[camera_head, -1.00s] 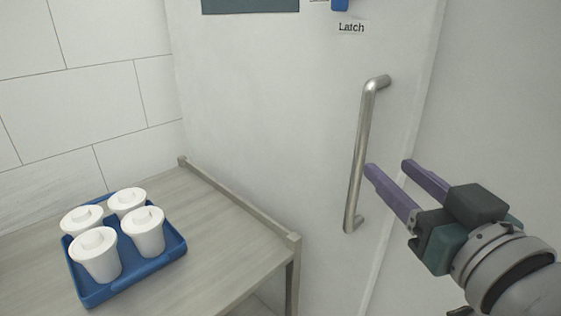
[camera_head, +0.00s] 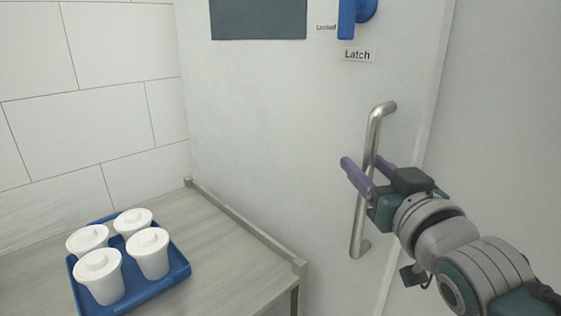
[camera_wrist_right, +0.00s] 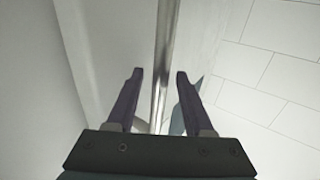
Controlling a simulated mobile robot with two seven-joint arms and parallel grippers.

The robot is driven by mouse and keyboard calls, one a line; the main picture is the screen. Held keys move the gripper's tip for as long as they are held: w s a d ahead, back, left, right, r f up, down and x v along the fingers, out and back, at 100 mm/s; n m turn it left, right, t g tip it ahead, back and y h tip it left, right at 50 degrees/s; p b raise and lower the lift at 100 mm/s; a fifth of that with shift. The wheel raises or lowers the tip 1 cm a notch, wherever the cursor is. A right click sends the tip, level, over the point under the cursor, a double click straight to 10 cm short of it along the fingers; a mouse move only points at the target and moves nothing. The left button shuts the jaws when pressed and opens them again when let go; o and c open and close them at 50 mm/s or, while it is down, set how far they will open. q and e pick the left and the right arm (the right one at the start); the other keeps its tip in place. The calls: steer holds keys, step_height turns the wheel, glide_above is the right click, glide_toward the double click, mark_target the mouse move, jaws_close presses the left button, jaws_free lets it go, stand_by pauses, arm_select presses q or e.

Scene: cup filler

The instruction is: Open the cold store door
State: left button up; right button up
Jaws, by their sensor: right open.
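The cold store door (camera_head: 270,120) is a pale panel that looks closed. A vertical metal bar handle (camera_head: 361,215) is fixed near its right edge. A blue latch (camera_head: 347,18) sits above the handle, over a "Latch" label (camera_head: 357,55); a small label to its left seems to read "Latched". My right gripper (camera_head: 362,170) is open at the handle's middle, with one finger on each side of the bar. In the right wrist view the handle (camera_wrist_right: 161,60) runs between the two open fingers (camera_wrist_right: 160,80). Contact with the bar cannot be told. My left gripper is not in view.
A wooden-topped table (camera_head: 225,245) with a raised edge stands at the lower left, close to the door. A blue tray (camera_head: 180,266) on it holds several white lidded cups (camera_head: 148,254). A dark panel (camera_head: 258,18) is on the upper door.

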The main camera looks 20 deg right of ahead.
jaws_close()
stand_by(0.3)
stand_by(1.1)
